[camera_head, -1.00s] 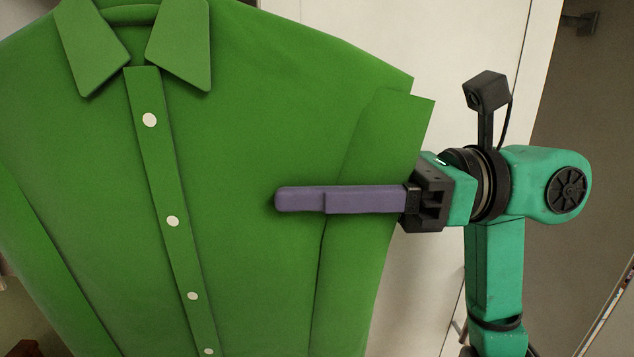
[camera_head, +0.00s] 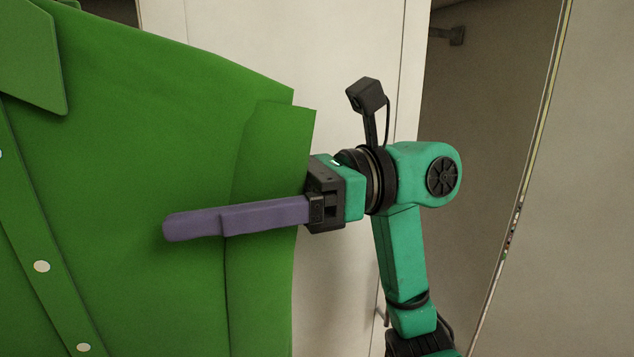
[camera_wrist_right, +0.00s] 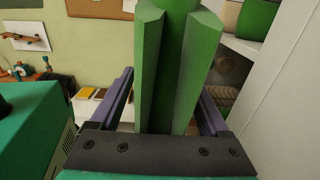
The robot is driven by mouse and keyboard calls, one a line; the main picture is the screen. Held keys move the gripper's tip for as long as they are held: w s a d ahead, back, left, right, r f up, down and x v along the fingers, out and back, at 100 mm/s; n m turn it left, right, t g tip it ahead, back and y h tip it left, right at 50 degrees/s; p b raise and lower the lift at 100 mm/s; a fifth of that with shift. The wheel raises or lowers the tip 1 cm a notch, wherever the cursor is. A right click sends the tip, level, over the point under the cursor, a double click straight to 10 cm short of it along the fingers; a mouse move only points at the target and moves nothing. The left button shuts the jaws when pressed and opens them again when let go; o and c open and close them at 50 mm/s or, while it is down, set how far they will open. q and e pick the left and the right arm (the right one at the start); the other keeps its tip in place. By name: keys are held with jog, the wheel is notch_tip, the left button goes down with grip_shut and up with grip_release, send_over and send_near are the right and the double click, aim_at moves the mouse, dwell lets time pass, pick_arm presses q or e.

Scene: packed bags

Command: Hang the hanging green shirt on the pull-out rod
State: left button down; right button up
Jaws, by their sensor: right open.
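The green shirt (camera_head: 150,130) with white buttons hangs at the left of the head view, its collar partly cut off. My right gripper (camera_head: 168,227) reaches in from the right, one purple finger across the front of the sleeve side. The right wrist view shows the shirt's side edge (camera_wrist_right: 178,70) between the two spread fingers. The gripper is open around it, not clamped; the far finger is hidden behind the cloth in the head view. A short dark fitting (camera_head: 455,36) sits high on the wall; I cannot tell whether it is the pull-out rod. My left gripper is out of view.
A pale panel (camera_head: 340,60) stands close behind the shirt and my right arm. A recess with a grey wall (camera_head: 480,110) opens to its right, and a large pale panel (camera_head: 580,200) fills the far right. The wrist view shows shelves (camera_wrist_right: 250,48) at right.

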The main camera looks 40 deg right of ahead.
jog(key=b+v, duration=0.4)
jog(key=v, duration=1)
jog(key=shift+f, duration=0.1)
